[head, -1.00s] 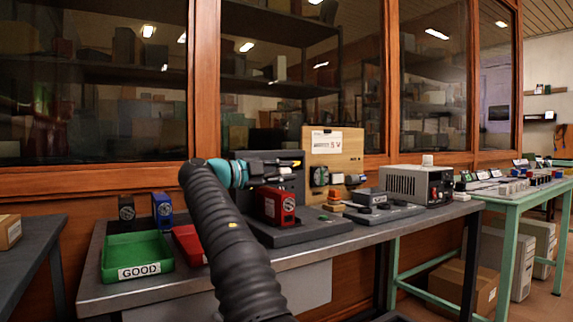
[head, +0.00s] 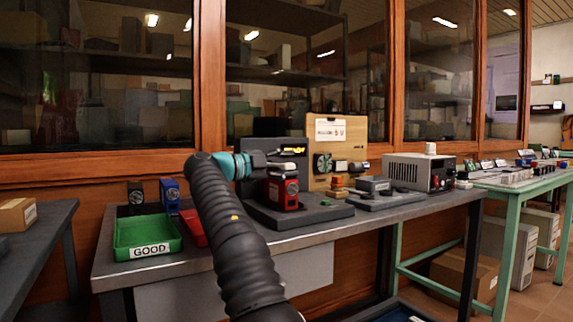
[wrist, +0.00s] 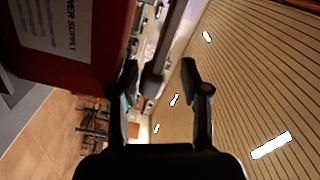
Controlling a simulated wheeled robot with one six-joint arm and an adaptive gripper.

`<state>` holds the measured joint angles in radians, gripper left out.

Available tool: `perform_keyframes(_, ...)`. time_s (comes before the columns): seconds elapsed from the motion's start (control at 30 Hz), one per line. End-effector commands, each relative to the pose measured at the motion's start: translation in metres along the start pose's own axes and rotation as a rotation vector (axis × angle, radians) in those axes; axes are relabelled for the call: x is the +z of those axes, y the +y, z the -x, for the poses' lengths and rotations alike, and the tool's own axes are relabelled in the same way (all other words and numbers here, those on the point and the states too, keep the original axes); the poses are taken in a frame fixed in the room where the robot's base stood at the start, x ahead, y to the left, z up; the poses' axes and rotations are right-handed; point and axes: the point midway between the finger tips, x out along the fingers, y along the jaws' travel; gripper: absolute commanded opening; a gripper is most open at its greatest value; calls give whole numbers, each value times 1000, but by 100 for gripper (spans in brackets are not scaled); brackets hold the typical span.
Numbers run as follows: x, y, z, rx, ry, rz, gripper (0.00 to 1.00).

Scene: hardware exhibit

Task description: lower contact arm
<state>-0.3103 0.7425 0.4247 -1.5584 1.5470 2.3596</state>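A dark test stand (head: 258,150) with a yellow-lit readout stands on the bench, with a red power supply unit (head: 283,192) on its base. In the wrist view the red unit (wrist: 75,50) fills the upper left, with its label turned sideways. A dark grey bar, seemingly the contact arm (wrist: 165,50), runs down from the top edge, its lower end between my fingertips. My gripper (wrist: 159,72) is open around that end, with gaps visible on both sides. In the head view my gripper (head: 264,164) is beside the stand, just above the red unit; its fingers are hard to make out.
A green tray marked GOOD (head: 120,240) and a red tray (head: 192,228) are left of the stand. A blue unit (head: 170,194) and a black unit (head: 136,195) stand behind. A wooden panel (head: 322,130) and a grey power box (head: 405,172) are to the right.

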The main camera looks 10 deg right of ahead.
Motion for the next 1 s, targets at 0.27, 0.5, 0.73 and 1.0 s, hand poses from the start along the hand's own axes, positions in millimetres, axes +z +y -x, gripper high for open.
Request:
perform_keyframes(0.27,-3,-1,-1,1,5,-4,47)
perform_keyframes(0.5,-2,-2,28,-2,0,-4,47)
perform_keyframes(0.73,0,-1,62,-2,0,-1,47)
perform_keyframes(1.0,-1,-1,75,-1,2,-2,47)
